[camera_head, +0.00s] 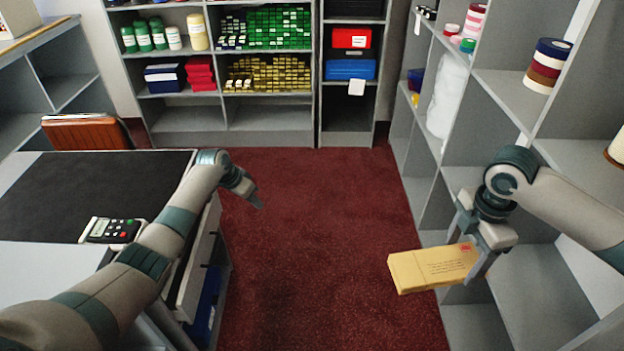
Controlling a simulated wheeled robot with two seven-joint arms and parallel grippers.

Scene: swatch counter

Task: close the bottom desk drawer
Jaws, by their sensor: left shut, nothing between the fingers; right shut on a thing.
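The desk (60,190) stands at the left, with a dark mat on its top. Its drawer side faces the red floor, and pale drawer fronts (197,262) with dark handles show there at a steep angle. Below them a blue thing with a white label (206,305) shows low down. My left arm hides part of this side, and I cannot tell how far the bottom drawer stands out. My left gripper (257,203) is shut and empty, above the floor just right of the desk. My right gripper (482,262) is shut on a yellow envelope bundle (425,270), held above the floor.
A calculator (110,230) lies on the desk near its drawer side. A brown chair (88,132) is behind the desk. Grey shelves (225,140) stand at the back, and a tall grey shelf unit (500,95) runs along the right. The red carpet (310,220) between is clear.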

